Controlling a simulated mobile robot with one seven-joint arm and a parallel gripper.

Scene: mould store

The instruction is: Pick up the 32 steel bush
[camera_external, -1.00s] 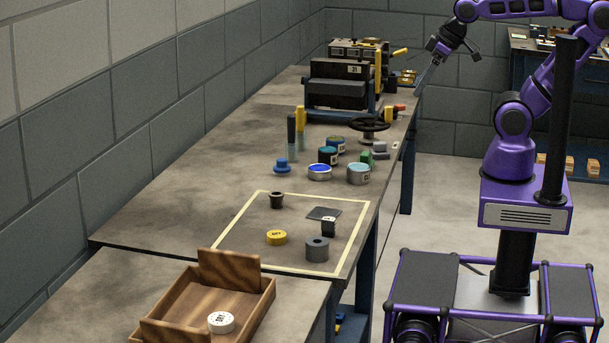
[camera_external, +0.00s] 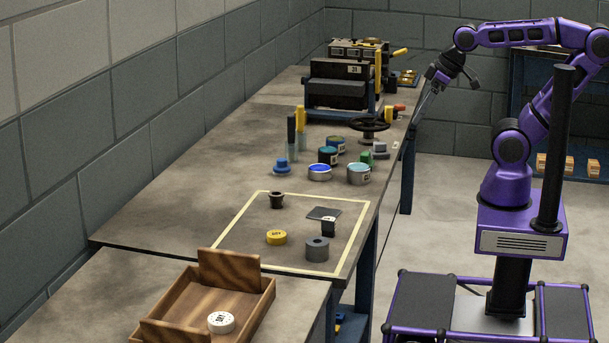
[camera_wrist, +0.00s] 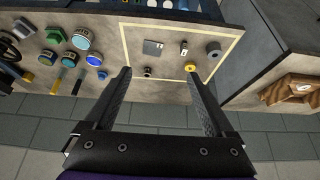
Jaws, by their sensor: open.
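The grey hollow cylinder (camera_external: 317,249), which looks like the steel bush, stands on the bench inside a pale taped square (camera_external: 229,224), at its near right part. No number is readable on it. In the wrist view it also shows as a grey ring (camera_wrist: 213,48) beyond and right of my fingers. A yellow ring (camera_external: 276,237) with unreadable dark lettering, a small dark cup (camera_external: 277,200), a black labelled block (camera_external: 328,227) and a dark flat plate (camera_external: 323,213) share the square. My gripper (camera_wrist: 160,76) is open and empty, well away from the bush, near the bench's far right edge.
A wooden tray (camera_external: 265,299) holding a white labelled disc (camera_external: 221,322) sits on the nearer bench. Several tins, including a blue-topped one (camera_external: 319,172), and a black handwheel (camera_external: 369,126) stand farther back. A machine (camera_external: 340,88) stands at the bench's far end.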

